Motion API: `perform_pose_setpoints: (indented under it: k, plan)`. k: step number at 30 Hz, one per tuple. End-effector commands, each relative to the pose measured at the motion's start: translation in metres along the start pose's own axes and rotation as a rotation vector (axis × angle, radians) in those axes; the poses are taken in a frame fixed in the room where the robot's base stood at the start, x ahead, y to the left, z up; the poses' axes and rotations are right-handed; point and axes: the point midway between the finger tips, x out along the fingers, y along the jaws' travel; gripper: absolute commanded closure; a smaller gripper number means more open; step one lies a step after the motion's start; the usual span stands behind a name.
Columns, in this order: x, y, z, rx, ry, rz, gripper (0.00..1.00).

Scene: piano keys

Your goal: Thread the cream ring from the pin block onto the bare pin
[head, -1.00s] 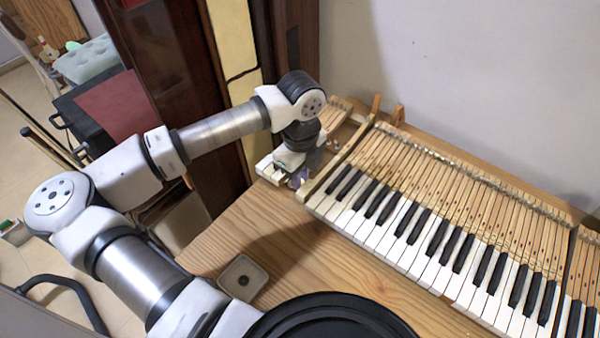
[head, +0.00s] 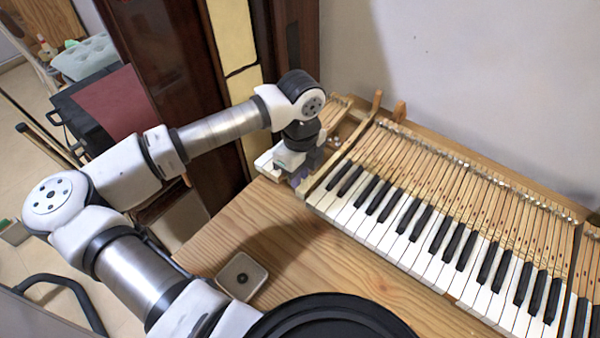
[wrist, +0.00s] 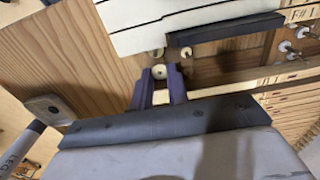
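My gripper (head: 297,178) is low at the left end of the piano keyboard, over the table edge beside the keys. In the wrist view, its two purple fingers (wrist: 160,74) stand close on either side of a small cream ring (wrist: 160,72) with a dark centre; the ring fills the space between the tips. A second small cream round piece (wrist: 186,52) sits in the dark gap beside the keys. I cannot tell which piece is the pin block. In the head view my wrist hides the ring.
White and black keys (head: 430,225) fill the right side. Upright wooden posts (head: 375,105) stand behind the gripper. A square beige dish (head: 243,277) sits on the table (head: 245,225) near the front, and it also shows in the wrist view (wrist: 50,107). The table between is clear.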

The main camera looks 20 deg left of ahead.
Motion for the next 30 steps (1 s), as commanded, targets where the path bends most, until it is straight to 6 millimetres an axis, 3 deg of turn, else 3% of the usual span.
perform_pose_setpoints:
  k: [25,27,30]
  plan:
    - [0.0076,-0.0001,0.0,0.0,0.0,0.0,0.88]
    - [0.0076,-0.0001,0.0,0.0,0.0,0.0,0.77]
    - [0.0076,-0.0001,0.0,0.0,0.0,0.0,0.77]
